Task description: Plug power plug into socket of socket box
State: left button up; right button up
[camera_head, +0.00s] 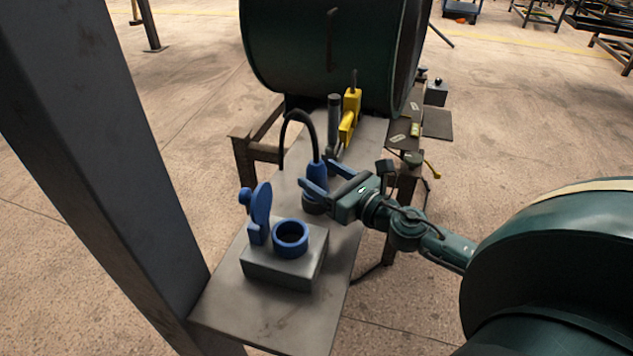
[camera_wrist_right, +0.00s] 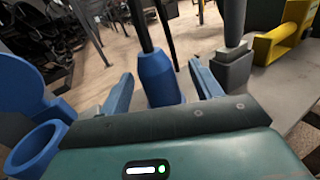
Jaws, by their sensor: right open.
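The blue power plug (camera_head: 317,176) stands upright on a dark round base (camera_head: 313,204) on the narrow metal table. A black cable (camera_head: 297,114) arches up from its top. My right gripper (camera_head: 325,178) is open, with its blue fingers on either side of the plug. In the right wrist view the plug (camera_wrist_right: 158,78) stands between the spread fingers, with visible gaps. The grey socket box (camera_head: 268,268) sits nearer on the table. Its round blue socket (camera_head: 290,238) faces up, and a blue lid (camera_head: 260,208) stands raised beside it. My left gripper is not in view.
A yellow toggle clamp (camera_head: 350,115) and a dark post (camera_head: 334,112) stand behind the plug. A large dark green drum (camera_head: 330,45) is at the back. A thick grey column (camera_head: 95,150) rises at the left. The near table end is clear.

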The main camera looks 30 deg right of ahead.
aim_at(310, 169)
jog(key=x, duration=0.2)
jog(key=shift+w+a+r+p, duration=0.15)
jog(key=shift+w+a+p, duration=0.1)
jog(key=shift+p, duration=0.1)
jog(key=shift+w+a, duration=0.1)
jog(key=shift+w, duration=0.5)
jog(key=c, duration=1.1)
jog(key=shift+c, duration=0.2)
